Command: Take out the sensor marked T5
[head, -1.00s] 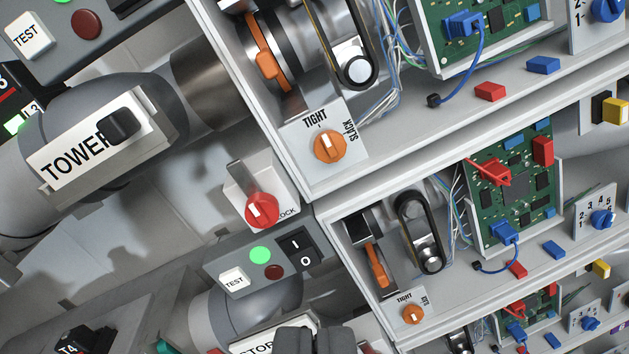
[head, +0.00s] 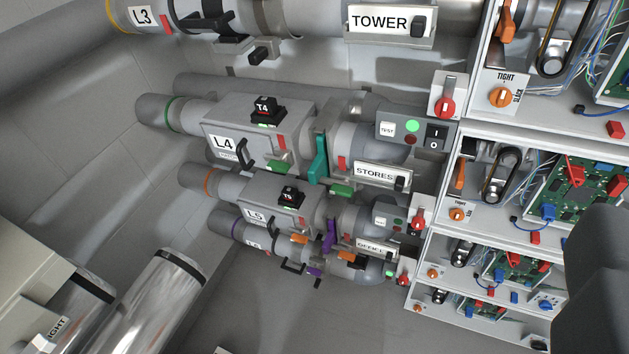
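The sensor marked T5 (head: 291,197) is a small black block with a white label. It sits on top of the grey housing (head: 268,191) with the L5 plate (head: 257,215), in the middle of the head view. It is small, and how it is fastened cannot be seen. A similar black sensor marked T4 (head: 266,109) sits on the L4 housing (head: 225,121) above it. A blurred dark grey part at the right edge appears to be my gripper (head: 600,285), well away from T5. Its fingertips cannot be made out.
A teal lever (head: 318,157) and a purple lever (head: 330,235) stand on the tube lines. Red-knobbed switches (head: 446,106) and open cabinets with circuit boards (head: 575,190) line the right. Shiny cylinders (head: 150,305) stand lower left. The floor (head: 290,320) below is clear.

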